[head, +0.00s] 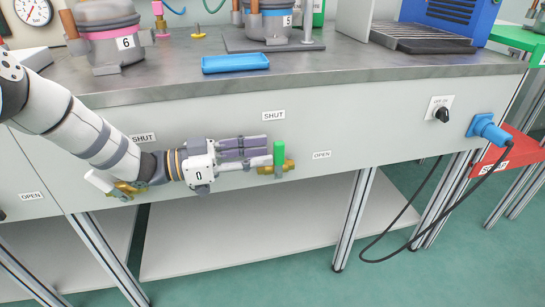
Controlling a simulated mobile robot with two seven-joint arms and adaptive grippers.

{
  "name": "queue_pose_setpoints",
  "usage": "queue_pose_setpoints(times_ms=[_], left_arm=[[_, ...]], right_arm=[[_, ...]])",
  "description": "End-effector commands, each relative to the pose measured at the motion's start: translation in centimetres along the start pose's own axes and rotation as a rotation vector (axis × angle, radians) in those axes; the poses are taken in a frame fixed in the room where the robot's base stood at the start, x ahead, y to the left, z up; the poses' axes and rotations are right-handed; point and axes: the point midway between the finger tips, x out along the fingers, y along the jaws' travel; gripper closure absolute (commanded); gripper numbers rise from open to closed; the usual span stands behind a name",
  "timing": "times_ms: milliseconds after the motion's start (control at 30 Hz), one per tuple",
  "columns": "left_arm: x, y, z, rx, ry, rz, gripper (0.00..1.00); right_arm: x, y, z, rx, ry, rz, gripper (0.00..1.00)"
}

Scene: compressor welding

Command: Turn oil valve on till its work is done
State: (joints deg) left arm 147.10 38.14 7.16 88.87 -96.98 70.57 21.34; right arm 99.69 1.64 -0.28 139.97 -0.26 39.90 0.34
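A brass valve (268,170) with a green handle (279,153) sits on the front panel of the bench. The handle stands upright, pointing up towards the "SHUT" label (273,115); an "OPEN" label (321,155) is to its right. A second brass valve (127,189) with a white handle (99,181) is further left, partly behind my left arm. My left gripper (269,154) reaches right along the panel, its fingertips close to the left side of the green handle. Contact and finger opening are unclear. My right gripper is out of view.
The bench top (170,83) carries a pot marked 6 (117,44), a pot marked 5 (275,22) and a blue tray (235,63). An on/off knob (441,114) and a blue plug (489,131) with a hanging black cable are at right. The panel between is clear.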

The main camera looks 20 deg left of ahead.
Motion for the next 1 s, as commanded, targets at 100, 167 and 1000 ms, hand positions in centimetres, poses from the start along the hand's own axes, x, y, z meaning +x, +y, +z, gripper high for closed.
queue_pose_setpoints(times_ms=[100, 167, 1000], left_arm=[[2.4, 0.1, 0.2, -0.002, -0.002, 0.001, 0.67], [3.4, 0.0, 0.2, -0.002, -0.002, 0.0, 0.67], [4.8, 0.0, 0.1, -0.002, -0.01, -0.002, 1.0]], right_arm=[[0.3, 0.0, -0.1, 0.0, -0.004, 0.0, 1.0], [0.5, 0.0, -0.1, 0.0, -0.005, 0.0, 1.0], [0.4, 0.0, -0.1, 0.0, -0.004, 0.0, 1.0]])
